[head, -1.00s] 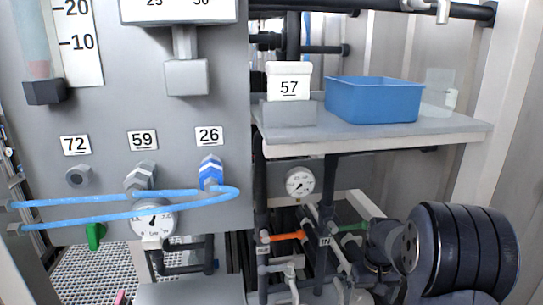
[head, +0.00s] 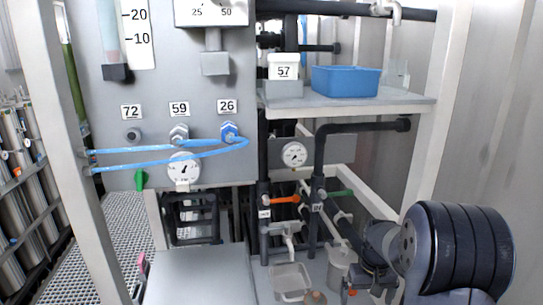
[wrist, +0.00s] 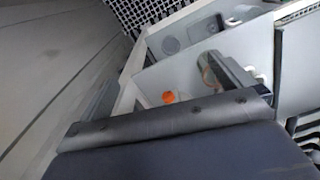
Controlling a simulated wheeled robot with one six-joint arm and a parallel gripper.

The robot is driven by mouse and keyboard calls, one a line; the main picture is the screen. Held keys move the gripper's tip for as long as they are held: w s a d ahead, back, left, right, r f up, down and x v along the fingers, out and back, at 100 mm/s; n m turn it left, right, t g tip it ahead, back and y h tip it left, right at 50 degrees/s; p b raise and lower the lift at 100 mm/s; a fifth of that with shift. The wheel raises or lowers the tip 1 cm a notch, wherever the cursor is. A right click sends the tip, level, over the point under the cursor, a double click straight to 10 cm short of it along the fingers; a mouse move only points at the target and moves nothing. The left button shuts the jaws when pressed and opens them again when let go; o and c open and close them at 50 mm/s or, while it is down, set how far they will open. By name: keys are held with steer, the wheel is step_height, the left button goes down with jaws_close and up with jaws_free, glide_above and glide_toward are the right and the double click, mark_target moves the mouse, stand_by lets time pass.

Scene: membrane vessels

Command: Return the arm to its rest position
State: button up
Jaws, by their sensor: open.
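My arm, a thick dark ribbed link with a round plate, is folded at the lower right of the head view. My gripper (head: 372,284) is small and dark below it, partly hidden by the arm. It is open, with nothing seen held in it. It hangs near the pipework, in front of a grey pot (head: 341,262); I cannot tell the gap.
A grey panel (head: 110,165) with blue hoses stands ahead. A shelf (head: 350,106) holds a blue bin (head: 345,82) and a white box (head: 284,66). Below are a gauge (head: 294,154), pipes and a metal tray (head: 291,279). Grating floor (head: 125,225) is open at left.

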steer(key=shift+s+a+f, duration=0.1)
steer(key=shift+s+f, duration=0.15)
